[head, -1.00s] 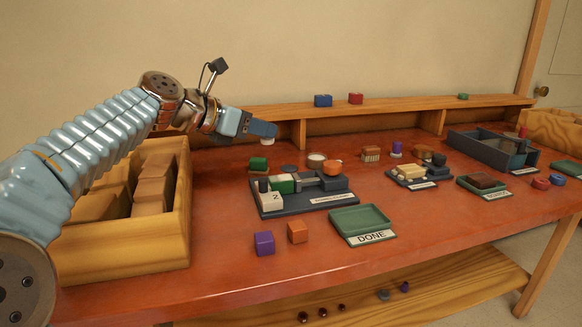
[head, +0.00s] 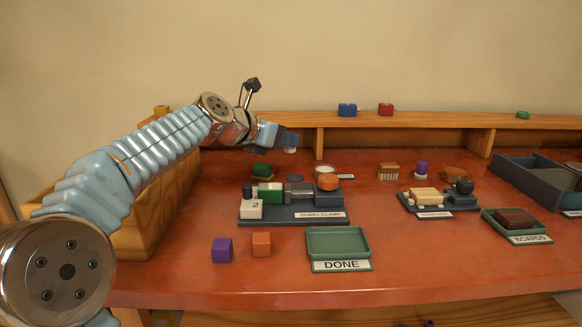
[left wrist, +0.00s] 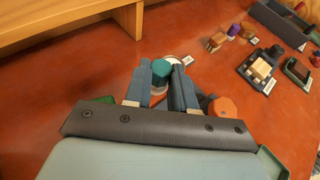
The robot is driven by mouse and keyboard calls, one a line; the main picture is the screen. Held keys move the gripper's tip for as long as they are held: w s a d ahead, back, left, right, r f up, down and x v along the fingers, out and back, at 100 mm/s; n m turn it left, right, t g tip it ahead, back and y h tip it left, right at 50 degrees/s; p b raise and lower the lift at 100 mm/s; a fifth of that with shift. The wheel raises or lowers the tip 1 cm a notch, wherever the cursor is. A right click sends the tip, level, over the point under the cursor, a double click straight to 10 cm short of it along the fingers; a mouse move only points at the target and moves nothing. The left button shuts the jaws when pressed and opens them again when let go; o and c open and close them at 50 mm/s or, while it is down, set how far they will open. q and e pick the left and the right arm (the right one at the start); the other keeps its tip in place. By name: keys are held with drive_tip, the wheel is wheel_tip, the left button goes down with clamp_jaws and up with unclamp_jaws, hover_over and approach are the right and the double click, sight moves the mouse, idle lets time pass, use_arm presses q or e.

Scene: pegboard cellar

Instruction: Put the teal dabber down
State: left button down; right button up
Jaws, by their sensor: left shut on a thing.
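My left gripper (head: 289,139) is shut on the teal dabber and holds it in the air above the back of the red bench. In the left wrist view the dabber's teal top (left wrist: 161,69) shows between the two fingers (left wrist: 164,88). In the head view only its pale lower end (head: 290,150) shows under the fingertips; the rest is hidden. A round white dish (head: 325,169) with a small label lies on the bench, right of the gripper. A flat dark disc (head: 293,179) lies below the gripper. My right gripper is not in view.
The dowel clamp (head: 310,217) with its orange knob (head: 327,182) stands in front of the dish. A green block (head: 261,170) is to the left, a brush (head: 388,172) to the right. The green DONE tray (head: 363,257) is at the front. A shelf (head: 400,121) runs behind.

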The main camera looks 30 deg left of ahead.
use_arm(q)
hover_over(290, 180)
wheel_tip(290, 180, down, 5)
drive_tip(key=shift+f+b, duration=0.1)
drive_tip(key=shift+b, duration=0.35)
drive_tip(key=shift+w+a+f+b, duration=0.1)
drive_tip(key=shift+f+b, duration=0.55)
drive_tip(key=shift+f, duration=0.9)
drive_tip(key=shift+f, duration=0.25)
drive_tip(key=c, duration=0.9)
unclamp_jaws()
drive_tip(key=shift+r, duration=0.1)
drive_tip(key=shift+c, duration=0.2)
